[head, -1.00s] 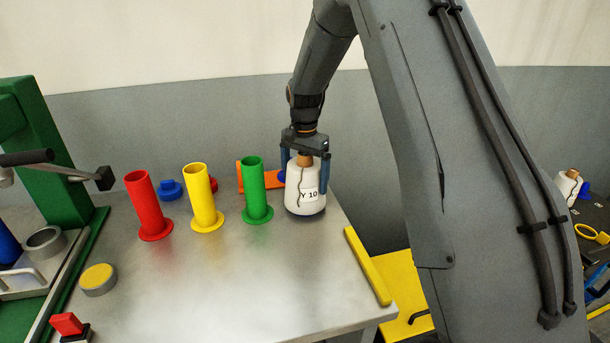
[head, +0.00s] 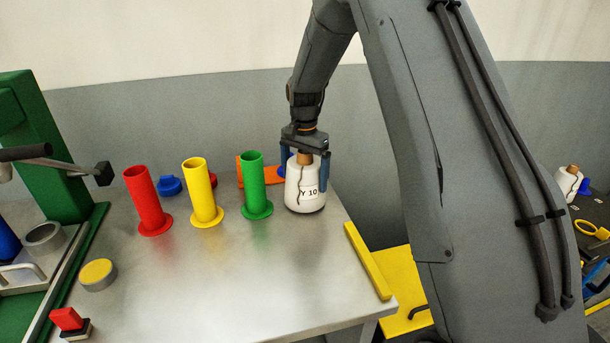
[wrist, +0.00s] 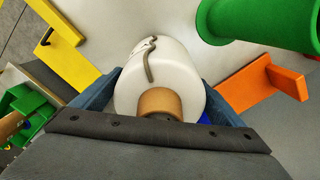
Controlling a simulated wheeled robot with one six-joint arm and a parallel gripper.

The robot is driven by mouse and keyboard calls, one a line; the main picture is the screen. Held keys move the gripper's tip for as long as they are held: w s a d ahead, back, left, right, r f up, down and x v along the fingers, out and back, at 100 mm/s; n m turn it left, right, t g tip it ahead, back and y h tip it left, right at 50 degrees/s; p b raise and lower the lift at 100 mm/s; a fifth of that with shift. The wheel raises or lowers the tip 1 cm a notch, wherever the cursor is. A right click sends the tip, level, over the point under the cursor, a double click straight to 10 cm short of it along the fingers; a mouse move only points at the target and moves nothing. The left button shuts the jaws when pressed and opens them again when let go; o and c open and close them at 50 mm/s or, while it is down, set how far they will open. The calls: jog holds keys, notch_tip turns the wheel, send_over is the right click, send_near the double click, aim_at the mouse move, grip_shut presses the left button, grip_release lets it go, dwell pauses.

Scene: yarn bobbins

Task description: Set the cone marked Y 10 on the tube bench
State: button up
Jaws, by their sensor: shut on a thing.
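The white cone marked Y 10 (head: 305,188) stands upright at the right end of the metal tube bench (head: 240,265), right of the green tube. My gripper (head: 306,165) is around its top, with a blue finger on each side, shut on it. The cone's base appears to touch the bench top. In the wrist view the cone (wrist: 165,75) sits between the fingers, with its brown core end and a dark yarn tail showing.
Green (head: 254,185), yellow (head: 201,192) and red (head: 148,200) tubes stand left of the cone. An orange bracket (head: 262,170) lies behind. A yellow strip (head: 367,260) edges the bench's right side. The front middle is clear. Another white cone (head: 570,183) stands far right.

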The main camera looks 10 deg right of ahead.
jog(key=o, duration=1.3)
jog(key=shift+c, duration=0.2)
notch_tip(320, 180, up, 8)
jog(key=shift+f+b, duration=0.1)
jog(key=shift+b, duration=1.05)
jog(key=shift+r+p, duration=2.25)
jog(key=shift+r, duration=0.75)
jog(key=s+f+n+b, duration=0.1)
jog(key=s+f+n, duration=0.2)
jog(key=s, duration=0.7)
jog(key=s+f+n+t+b, duration=0.1)
jog(key=s+f+n, duration=0.2)
jog(key=s, duration=0.7)
jog(key=s+f+n+b, duration=0.1)
jog(key=s+f+n, duration=0.2)
jog(key=s, duration=0.7)
jog(key=shift+f+n, duration=0.3)
jog(key=shift+f, duration=0.35)
